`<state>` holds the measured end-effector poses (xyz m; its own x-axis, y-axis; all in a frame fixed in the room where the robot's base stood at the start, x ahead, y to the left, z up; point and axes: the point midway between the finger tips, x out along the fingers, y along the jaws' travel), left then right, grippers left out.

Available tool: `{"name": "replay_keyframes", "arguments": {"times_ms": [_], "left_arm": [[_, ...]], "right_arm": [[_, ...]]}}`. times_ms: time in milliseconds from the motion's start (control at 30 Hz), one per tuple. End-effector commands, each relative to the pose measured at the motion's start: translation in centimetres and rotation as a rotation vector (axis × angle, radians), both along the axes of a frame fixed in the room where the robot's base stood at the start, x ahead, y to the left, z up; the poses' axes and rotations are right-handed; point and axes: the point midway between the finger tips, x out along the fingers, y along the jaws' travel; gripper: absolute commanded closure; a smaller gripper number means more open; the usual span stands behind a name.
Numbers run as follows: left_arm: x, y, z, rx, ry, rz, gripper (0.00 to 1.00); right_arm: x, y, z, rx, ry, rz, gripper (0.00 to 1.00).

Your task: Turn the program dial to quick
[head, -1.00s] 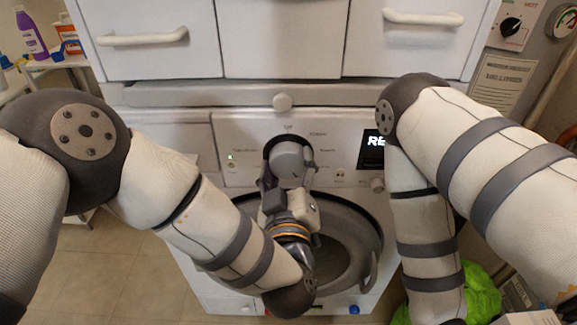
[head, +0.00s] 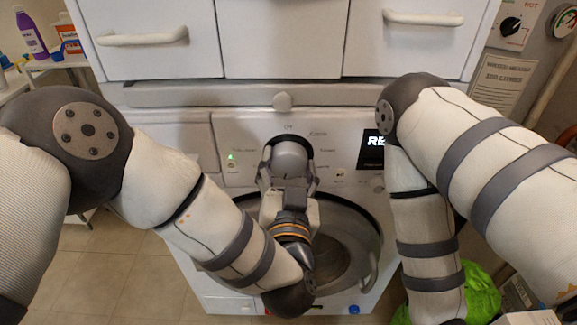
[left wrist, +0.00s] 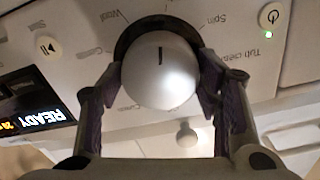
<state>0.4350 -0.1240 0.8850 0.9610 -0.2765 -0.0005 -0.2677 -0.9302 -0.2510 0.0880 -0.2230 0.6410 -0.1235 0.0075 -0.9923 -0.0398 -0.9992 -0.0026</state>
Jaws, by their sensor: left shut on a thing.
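The program dial (head: 288,156) is a round silver knob on the washing machine's white control panel (head: 225,135). My left gripper (head: 288,172) is shut on it, with one finger on each side. The dial (left wrist: 160,70) and both dark finger pads also show in the left wrist view, where the printing is upside down. The dial's dark mark points up there, between labels that look like "Wool" and "Spin". I cannot make out a "quick" label. A display (left wrist: 38,115) reads "READY". My right arm is at the right in the head view; its gripper is out of frame.
The round washer door (head: 350,245) is below the dial, behind my left forearm. White drawers (head: 150,40) are above the panel. A green bag (head: 483,292) lies on the floor at right. A shelf with bottles (head: 32,38) stands at the far left.

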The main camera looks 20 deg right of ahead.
Motion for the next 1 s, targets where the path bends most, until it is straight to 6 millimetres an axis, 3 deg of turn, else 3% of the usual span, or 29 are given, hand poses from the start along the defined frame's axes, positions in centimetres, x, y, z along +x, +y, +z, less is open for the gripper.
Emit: {"name": "replay_keyframes", "arguments": {"times_ms": [767,800,900,1000], "left_arm": [[0.05,0.07,0.02,0.093,-0.027,0.002,0.7],[0.05,0.06,0.03,0.093,-0.027,0.002,0.38],[0.04,0.06,0.03,0.092,-0.027,0.002,0.21],[0.03,0.04,0.02,0.092,-0.027,0.001,0.21]], "right_arm": [[0.0,0.0,0.0,0.0,0.0,0.0,0.6],[0.0,0.0,0.0,0.0,0.0,0.0,0.6],[0.01,0.0,0.01,0.0,0.0,0.0,0.6],[0.01,0.0,0.01,0.0,0.0,0.0,0.6]]}}
